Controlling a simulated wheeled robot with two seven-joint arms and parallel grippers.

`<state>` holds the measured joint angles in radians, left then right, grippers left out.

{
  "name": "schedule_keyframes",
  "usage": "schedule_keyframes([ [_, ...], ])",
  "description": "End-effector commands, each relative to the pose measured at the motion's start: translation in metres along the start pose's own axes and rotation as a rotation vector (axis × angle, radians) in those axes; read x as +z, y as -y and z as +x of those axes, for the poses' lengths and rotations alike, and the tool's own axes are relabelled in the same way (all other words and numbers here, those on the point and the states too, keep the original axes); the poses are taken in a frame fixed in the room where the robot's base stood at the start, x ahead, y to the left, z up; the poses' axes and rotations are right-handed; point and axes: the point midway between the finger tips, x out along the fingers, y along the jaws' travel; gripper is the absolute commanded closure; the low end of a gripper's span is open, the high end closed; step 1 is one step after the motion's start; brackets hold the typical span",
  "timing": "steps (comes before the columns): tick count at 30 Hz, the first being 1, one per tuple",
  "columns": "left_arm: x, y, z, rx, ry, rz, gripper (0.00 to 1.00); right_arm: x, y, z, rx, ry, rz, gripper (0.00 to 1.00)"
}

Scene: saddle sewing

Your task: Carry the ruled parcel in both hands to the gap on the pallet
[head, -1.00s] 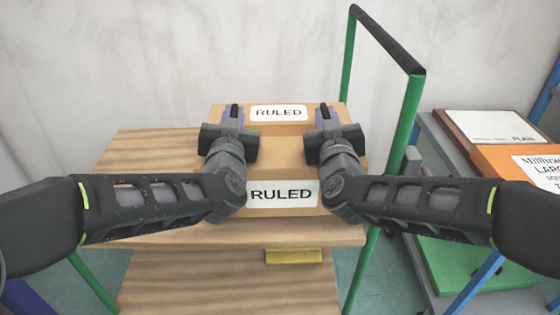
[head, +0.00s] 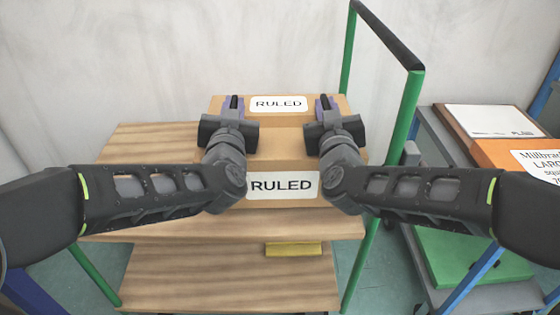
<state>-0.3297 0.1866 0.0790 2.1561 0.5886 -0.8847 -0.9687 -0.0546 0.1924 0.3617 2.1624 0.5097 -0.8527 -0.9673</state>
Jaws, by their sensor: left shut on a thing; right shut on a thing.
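The ruled parcel (head: 280,142) is a brown cardboard box with a white "RULED" label on its top and another on its front. It is at the wooden trolley's (head: 140,150) upper deck, and its underside is hard to see, so I cannot tell how far it is above the deck. My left gripper (head: 235,104) is shut on a purple grip at the parcel's left side. My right gripper (head: 323,104) is shut on a matching purple grip at its right side. I cannot make out a pallet gap in view.
A green-framed handle (head: 408,100) with a black bar rises at the trolley's right. Beyond it, a grey rack (head: 436,140) holds a white-topped box (head: 490,120), an orange box (head: 505,155) and a green item (head: 460,262) lower down. A yellow block (head: 293,249) shows below the upper deck.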

Motion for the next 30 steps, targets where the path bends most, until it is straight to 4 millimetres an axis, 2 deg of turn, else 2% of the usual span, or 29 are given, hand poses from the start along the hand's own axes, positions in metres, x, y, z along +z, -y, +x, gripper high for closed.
schedule_keyframes([
  [1, -0.004, 0.006, 0.001, -0.013, -0.007, 0.0, 1.0, -0.004, -0.005, 0.001, 0.012, -0.008, -0.002, 1.0],
  [11, 0.0, 0.005, -0.002, -0.013, -0.006, 0.0, 1.0, -0.001, -0.005, -0.002, 0.012, -0.007, -0.002, 1.0],
  [30, 0.03, 0.001, -0.036, -0.013, -0.006, 0.0, 1.0, 0.029, 0.003, -0.036, 0.012, -0.007, -0.001, 1.0],
])
